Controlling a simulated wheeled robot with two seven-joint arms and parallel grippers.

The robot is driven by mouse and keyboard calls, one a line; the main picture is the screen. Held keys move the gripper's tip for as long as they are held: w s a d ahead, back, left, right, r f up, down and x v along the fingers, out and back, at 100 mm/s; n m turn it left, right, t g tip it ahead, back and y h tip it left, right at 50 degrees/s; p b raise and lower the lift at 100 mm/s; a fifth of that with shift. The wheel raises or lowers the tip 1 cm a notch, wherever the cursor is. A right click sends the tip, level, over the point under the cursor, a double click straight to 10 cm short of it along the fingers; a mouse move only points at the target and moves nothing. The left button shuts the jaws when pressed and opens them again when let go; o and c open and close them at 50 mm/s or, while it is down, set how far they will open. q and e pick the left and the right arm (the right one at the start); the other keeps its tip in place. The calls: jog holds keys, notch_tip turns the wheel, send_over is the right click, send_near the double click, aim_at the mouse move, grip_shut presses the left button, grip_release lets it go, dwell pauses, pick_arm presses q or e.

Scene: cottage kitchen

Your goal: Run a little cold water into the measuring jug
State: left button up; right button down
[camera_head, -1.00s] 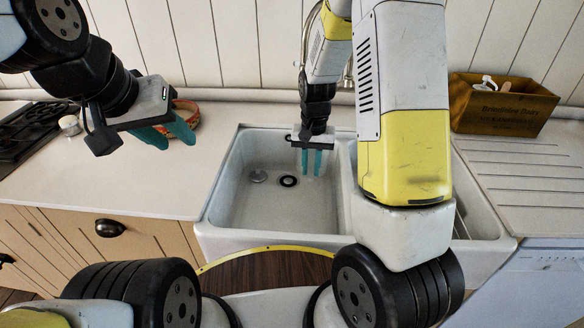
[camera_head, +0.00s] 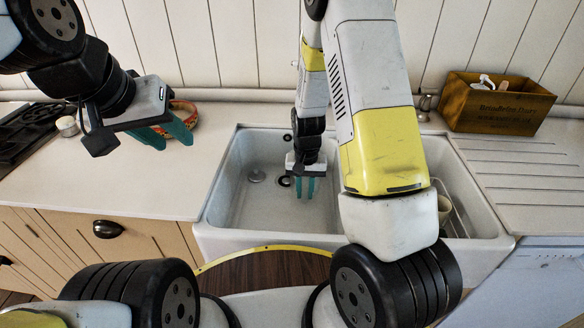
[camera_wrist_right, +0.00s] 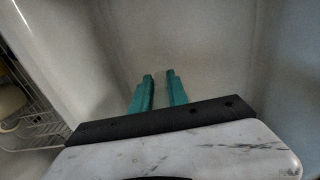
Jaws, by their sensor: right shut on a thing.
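My right gripper (camera_head: 304,188) hangs fingers-down inside the left basin of the white sink (camera_head: 325,242). Its two teal fingers also show in the right wrist view (camera_wrist_right: 160,76), a small gap apart. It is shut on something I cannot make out. My left gripper (camera_head: 168,137) is open and empty above the left worktop. No measuring jug can be clearly recognised. A cream cup-like vessel (camera_head: 444,204) sits in the right basin, partly hidden by my right arm. The tap spout is hidden behind that arm; a metal fitting (camera_head: 425,103) shows at the sink's back.
A wire rack (camera_wrist_right: 40,122) stands in the right basin. A wooden crate (camera_head: 500,105) with a white-topped item stands at the back right beside the grooved drainer (camera_head: 525,180). A patterned bowl (camera_head: 183,110), a small jar (camera_head: 67,126) and a hob (camera_head: 25,130) are at the left.

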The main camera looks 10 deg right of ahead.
jog(key=w, duration=0.4)
jog(key=w+a, duration=0.1)
jog(key=w, duration=0.2)
jog(key=shift+w+f, duration=0.1)
jog(key=shift+f, duration=2.15)
jog(key=c, duration=1.3)
grip_release()
